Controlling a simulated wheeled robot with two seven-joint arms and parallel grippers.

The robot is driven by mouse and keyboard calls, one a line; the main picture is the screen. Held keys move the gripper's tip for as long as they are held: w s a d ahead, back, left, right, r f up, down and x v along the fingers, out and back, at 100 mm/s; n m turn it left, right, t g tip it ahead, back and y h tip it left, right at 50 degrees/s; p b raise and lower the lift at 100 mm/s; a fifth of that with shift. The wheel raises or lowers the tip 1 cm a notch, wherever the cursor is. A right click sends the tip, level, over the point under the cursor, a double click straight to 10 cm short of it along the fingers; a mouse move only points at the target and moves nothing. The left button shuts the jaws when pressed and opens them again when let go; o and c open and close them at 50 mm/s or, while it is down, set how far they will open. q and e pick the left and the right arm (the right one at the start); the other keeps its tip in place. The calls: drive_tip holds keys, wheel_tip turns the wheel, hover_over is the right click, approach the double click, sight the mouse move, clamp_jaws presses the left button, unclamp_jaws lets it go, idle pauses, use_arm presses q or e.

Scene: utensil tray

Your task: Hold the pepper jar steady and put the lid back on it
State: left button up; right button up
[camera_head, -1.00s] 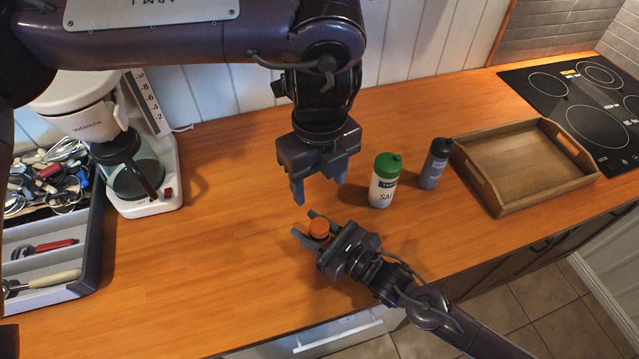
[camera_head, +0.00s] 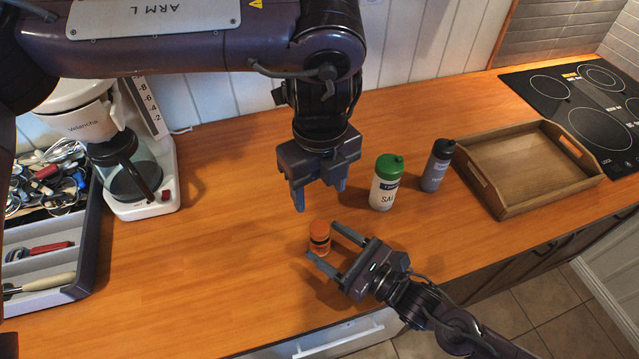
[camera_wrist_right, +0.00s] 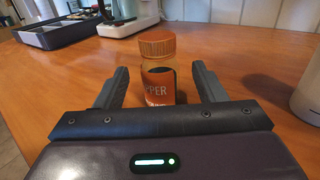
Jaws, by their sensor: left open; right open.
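The pepper jar (camera_head: 319,242) stands upright on the wooden counter, with its orange lid (camera_head: 320,228) on top. My left gripper (camera_head: 320,198) is open and empty, pointing down above and behind the jar.
A green-topped salt shaker (camera_head: 385,183) and a dark bottle (camera_head: 436,166) stand to the right. Beyond them are a wooden tray (camera_head: 519,207) and a black cooktop (camera_head: 590,130). A coffee maker (camera_head: 146,206) and utensil tray (camera_head: 88,262) are at left. The counter's middle-left is clear.

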drive_tip(key=shift+v, duration=1.4)
